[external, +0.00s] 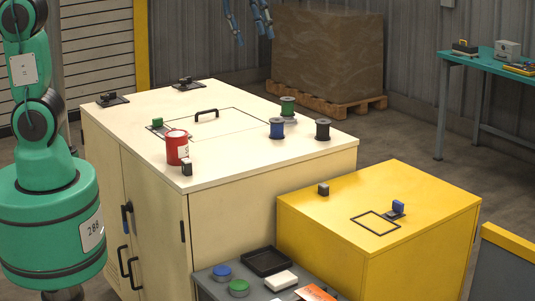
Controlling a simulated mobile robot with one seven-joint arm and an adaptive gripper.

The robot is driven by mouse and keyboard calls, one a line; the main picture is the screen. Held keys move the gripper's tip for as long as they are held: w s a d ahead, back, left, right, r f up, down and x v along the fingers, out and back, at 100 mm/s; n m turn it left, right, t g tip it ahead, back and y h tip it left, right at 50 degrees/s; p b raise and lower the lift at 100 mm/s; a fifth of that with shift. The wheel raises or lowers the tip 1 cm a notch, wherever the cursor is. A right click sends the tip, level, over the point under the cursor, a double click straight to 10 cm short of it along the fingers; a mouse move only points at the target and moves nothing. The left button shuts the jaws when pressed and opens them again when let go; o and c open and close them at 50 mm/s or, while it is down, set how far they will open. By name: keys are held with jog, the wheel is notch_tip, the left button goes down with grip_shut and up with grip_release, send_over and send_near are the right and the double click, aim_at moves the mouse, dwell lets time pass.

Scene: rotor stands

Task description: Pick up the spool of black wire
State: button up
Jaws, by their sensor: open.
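The spool of black wire (322,129) stands upright on the cream cabinet top (235,163), near its right edge. A blue wire spool (276,128) stands just to its left, and a green wire spool (288,107) stands behind them. My gripper (262,30) is at the top of the picture, open and empty, with its fingers pointing down. It is well above the cabinet and apart from all the spools. The upper part of the gripper is cut off by the frame.
A red can (177,147) stands near the cabinet's front edge, with a small dark block (186,168) beside it. A black handle (206,114) rises from the top. A lower yellow cabinet (435,195) stands at right. A wrapped pallet load (327,52) is behind.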

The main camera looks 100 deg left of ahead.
jog(key=w+a+f+g+p, duration=0.1)
jog(key=w+a+f+p, duration=0.1)
jog(key=w+a, duration=0.85)
jog(key=g+h+p, duration=0.1)
jog(key=g+p, duration=0.1)
jog(key=p, duration=0.4)
send_over(323, 121)
notch_tip(323, 121, down, 25)
jog(key=shift+d+m, duration=0.15)
jog(key=shift+m, duration=0.25)
jog(key=shift+f+p, duration=0.5)
jog(key=shift+f, duration=3.75)
jog(key=shift+f, duration=0.15)
jog(key=shift+f+p, duration=0.5)
jog(key=shift+f, duration=1.95)
